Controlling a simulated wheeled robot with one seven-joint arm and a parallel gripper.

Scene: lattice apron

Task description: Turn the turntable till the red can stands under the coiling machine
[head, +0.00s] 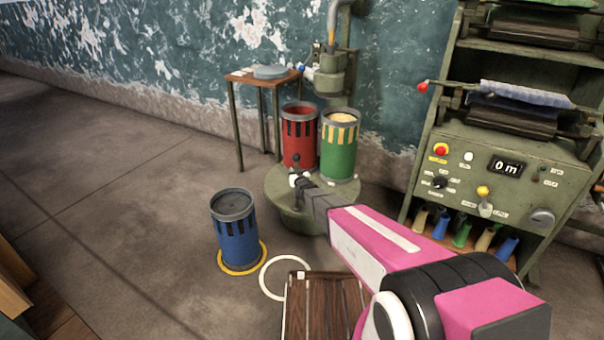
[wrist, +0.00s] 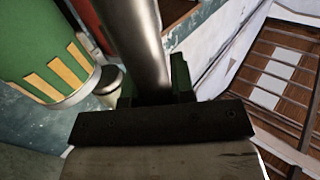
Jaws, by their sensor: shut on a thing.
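The round green turntable (head: 283,212) stands on the floor and carries the red can (head: 299,145) at the left and the green can (head: 338,152) at the right. The coiling machine (head: 331,74) rises behind them, and the green can, with pale coils on top, stands nearest below it. My gripper (head: 300,183) is low at the turntable's front, beside the red can. In the wrist view my gripper (wrist: 155,92) is shut on a grey metal bar (wrist: 140,42), seemingly the turntable's handle. The green can (wrist: 35,50) shows there at left.
A blue can (head: 236,235) stands on a yellow floor ring at the front left, with a white ring (head: 283,268) beside it. A slatted wooden piece (head: 310,315) lies in front. A control cabinet (head: 490,180) stands right, a small table (head: 262,80) behind. Floor at left is clear.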

